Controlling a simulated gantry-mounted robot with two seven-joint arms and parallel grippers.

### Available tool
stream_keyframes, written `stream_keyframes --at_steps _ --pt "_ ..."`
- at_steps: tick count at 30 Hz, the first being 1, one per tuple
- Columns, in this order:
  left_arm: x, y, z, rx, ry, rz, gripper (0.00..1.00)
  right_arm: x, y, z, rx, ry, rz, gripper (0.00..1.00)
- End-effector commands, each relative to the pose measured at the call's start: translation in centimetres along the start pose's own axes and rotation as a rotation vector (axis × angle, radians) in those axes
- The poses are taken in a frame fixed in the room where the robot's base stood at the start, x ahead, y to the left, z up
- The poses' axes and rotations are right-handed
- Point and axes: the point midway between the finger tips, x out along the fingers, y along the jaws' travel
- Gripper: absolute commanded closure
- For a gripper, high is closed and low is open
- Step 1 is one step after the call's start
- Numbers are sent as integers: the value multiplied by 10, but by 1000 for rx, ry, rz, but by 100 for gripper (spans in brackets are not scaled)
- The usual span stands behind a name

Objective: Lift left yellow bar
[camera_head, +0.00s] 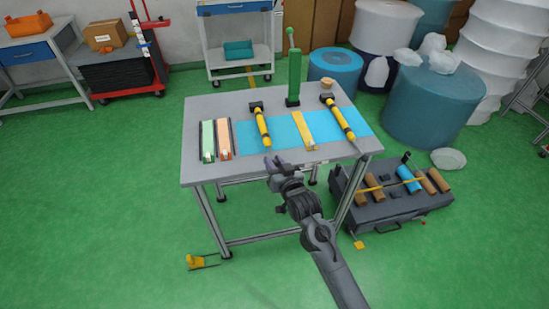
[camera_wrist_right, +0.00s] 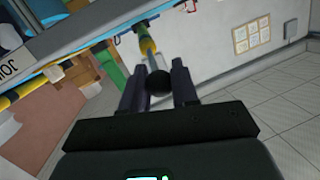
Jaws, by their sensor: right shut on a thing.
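The left yellow bar (camera_head: 262,125), yellow with black bands and a black block at its far end, lies along the blue mat (camera_head: 283,132) on the grey table. Its near end points to my right gripper (camera_head: 272,163) at the table's front edge. In the right wrist view a yellow bar (camera_wrist_right: 147,46) runs to a grey rod and black ball between the two fingers of my right gripper (camera_wrist_right: 158,82), which is shut on that end. I cannot tell whether the bar is clear of the mat. My left gripper is out of view.
A second yellow bar (camera_head: 341,118) lies to the right, with a flat yellow strip (camera_head: 304,130) between. Green (camera_head: 208,138) and orange (camera_head: 224,138) strips lie at left. A green post (camera_head: 294,75) stands at the back. A dark case (camera_head: 385,212) is on the floor at right.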

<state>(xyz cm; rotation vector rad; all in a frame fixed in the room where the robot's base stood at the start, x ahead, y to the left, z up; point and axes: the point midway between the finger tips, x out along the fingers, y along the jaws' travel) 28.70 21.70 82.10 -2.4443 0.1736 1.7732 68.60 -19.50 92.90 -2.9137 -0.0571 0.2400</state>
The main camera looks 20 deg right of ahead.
Motion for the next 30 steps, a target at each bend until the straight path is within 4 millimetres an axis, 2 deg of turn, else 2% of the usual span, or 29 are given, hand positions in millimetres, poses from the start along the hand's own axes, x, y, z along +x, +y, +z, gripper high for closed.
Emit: stream_keyframes --at_steps 1,9,10,11,23,30 --pt "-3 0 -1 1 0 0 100 0 -2 -7 1 7 -2 100" --pt "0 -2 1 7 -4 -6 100 0 -2 -9 1 15 -5 100" --pt "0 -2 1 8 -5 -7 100 0 -3 -9 1 15 -5 66" --pt "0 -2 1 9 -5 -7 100 0 -3 -9 1 16 -5 62" --pt "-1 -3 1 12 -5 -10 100 -5 -2 -5 1 7 -3 62" --pt "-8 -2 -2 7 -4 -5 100 -37 -1 -6 0 7 -2 62"
